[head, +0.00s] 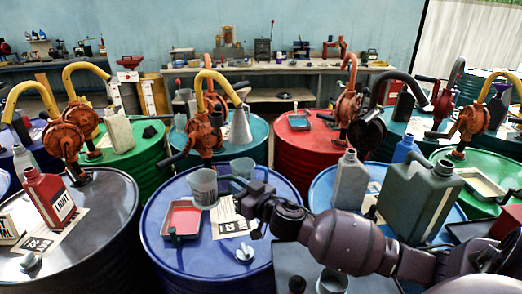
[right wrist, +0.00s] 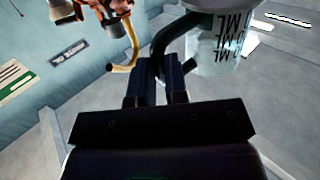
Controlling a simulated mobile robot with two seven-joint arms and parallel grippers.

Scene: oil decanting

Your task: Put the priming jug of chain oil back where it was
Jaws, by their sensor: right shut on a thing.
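A clear grey measuring jug (head: 203,188) is above the near blue drum (head: 215,270), beside the orange hand pump. My right gripper (head: 236,186) comes in from the right and is shut on the jug's dark handle. In the right wrist view the fingers (right wrist: 158,85) close around that handle, and the jug (right wrist: 215,45) with black ML markings shows beyond them. The jug looks upright in the head view. I cannot tell whether its base touches anything. A second clear vessel (head: 242,168) stands just behind my gripper. My left gripper is not in view.
On the blue drum lie a red tray (head: 183,219), a printed card (head: 224,229) and a small grey cap (head: 245,252). The orange pump (head: 205,132) with its yellow spout rises behind the jug. A grey bottle (head: 350,181) and green can (head: 420,200) stand right.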

